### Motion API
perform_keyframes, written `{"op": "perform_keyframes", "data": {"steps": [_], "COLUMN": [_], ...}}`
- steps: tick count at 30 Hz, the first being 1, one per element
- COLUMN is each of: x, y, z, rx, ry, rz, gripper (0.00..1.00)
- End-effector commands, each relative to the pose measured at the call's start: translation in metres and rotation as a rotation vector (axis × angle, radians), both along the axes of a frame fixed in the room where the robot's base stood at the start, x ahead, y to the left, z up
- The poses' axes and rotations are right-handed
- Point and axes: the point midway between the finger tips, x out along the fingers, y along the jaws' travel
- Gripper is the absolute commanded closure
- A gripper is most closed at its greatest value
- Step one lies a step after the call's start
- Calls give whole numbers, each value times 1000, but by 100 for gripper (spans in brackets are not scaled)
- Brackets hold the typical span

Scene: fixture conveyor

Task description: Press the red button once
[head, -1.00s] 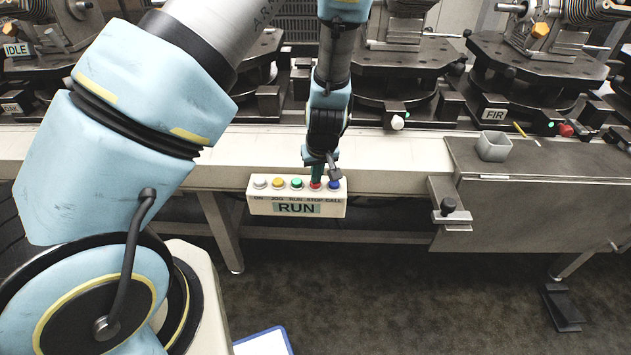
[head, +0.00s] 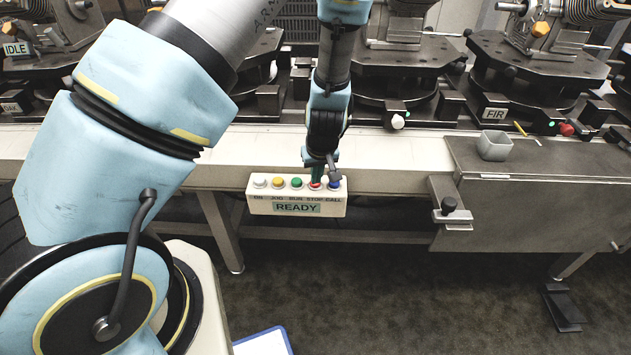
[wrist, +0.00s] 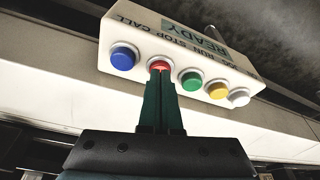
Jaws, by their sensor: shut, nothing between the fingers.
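The red button (head: 315,185), above the label STOP, sits on a white control box (head: 256,207) with a row of white, yellow, green, red and blue buttons. It also shows in the wrist view (wrist: 159,65), partly covered by my fingertips. My gripper (head: 317,177) points down at the red button, its green fingers closed together with nothing between them. In the wrist view the fingertips (wrist: 160,76) are at the red button and seem to touch it; I cannot tell how far it is pushed in. The box's display (head: 296,207) reads READY.
The blue button (wrist: 123,58) and green button (wrist: 192,80) lie close on either side of the fingers. A pale conveyor edge (head: 400,155) runs behind the box. A grey cup (head: 494,146) stands on a dark cover at the right. Fixtures line the back.

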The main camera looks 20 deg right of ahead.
Motion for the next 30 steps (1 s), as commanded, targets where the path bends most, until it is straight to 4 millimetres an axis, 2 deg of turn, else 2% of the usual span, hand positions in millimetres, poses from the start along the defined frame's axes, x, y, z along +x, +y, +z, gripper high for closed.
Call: {"op": "perform_keyframes", "data": {"steps": [8,24,30], "x": [0,0,0], "y": [0,0,0], "z": [6,57,61], "rx": [0,0,1], "ry": [0,0,1], "rz": [0,1,0], "gripper": [100,100,100]}}
